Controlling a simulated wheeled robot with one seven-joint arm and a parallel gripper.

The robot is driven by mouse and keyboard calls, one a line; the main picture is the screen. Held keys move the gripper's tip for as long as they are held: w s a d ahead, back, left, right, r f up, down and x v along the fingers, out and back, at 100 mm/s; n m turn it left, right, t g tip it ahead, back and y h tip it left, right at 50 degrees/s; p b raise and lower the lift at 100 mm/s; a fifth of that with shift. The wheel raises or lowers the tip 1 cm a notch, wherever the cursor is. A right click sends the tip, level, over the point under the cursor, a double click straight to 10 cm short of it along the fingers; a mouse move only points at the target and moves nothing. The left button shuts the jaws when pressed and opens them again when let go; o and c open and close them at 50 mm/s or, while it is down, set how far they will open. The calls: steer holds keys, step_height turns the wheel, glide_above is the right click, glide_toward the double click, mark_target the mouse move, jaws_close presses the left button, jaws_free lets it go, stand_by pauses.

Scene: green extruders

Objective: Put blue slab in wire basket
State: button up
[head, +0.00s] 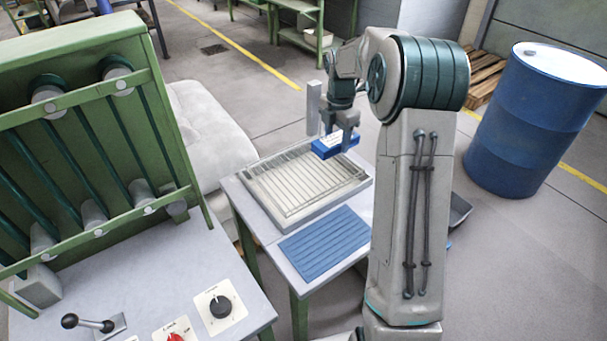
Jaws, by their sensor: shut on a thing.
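A blue slab (329,150) with a pale patch on its top is held by my gripper (338,137). My gripper is shut on it from above, and the fingers hide part of its top. The slab appears over the back right part of the wire basket (262,204). The exact height of the slab above the basket is hard to tell. The wire basket is a shallow grey tray-like basket with parallel wires, standing on a small table. It looks empty where I can see it.
A ribbed blue mat (325,243) lies in front of the basket on the small table (284,268). A green machine (181,150) and a control desk with knobs (150,290) stand at left.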

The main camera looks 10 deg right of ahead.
glide_above(307, 187)
step_height(307, 187, down, 6)
steer(key=shift+w+r+p, duration=0.15)
steer(key=shift+r+p, duration=0.1)
steer(key=shift+p, duration=0.1)
steer(key=shift+f, duration=2.05)
steer(key=shift+f, duration=0.1)
steer(key=shift+f, duration=0.15)
steer(key=o, duration=1.1)
steer(key=shift+o, duration=0.2)
steer(key=shift+r, duration=0.2)
